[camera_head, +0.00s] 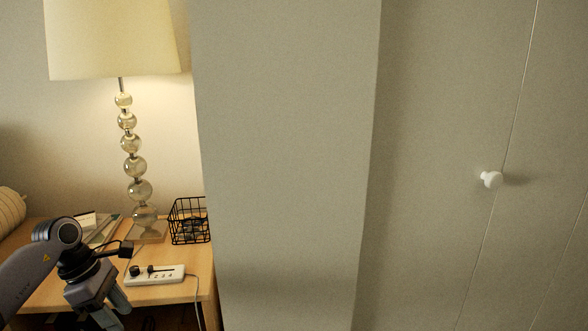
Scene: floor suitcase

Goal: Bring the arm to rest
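My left arm comes in from the lower left, and its dark wrist bends downward. My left gripper (118,312) is at the lower left, in front of the wooden table's front edge, with its fingers pointing down. Its fingertips are small and partly cut off by the bottom of the picture, so I cannot tell whether it is open or shut. I see nothing clearly held in it. My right arm and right gripper are not in view.
A wooden table (190,290) holds a lamp (135,167), a black wire basket (176,222), a white power strip (165,276) with a cord, and books (103,232). A wall section stands right of it. A closet door with a white knob (491,180) is at right.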

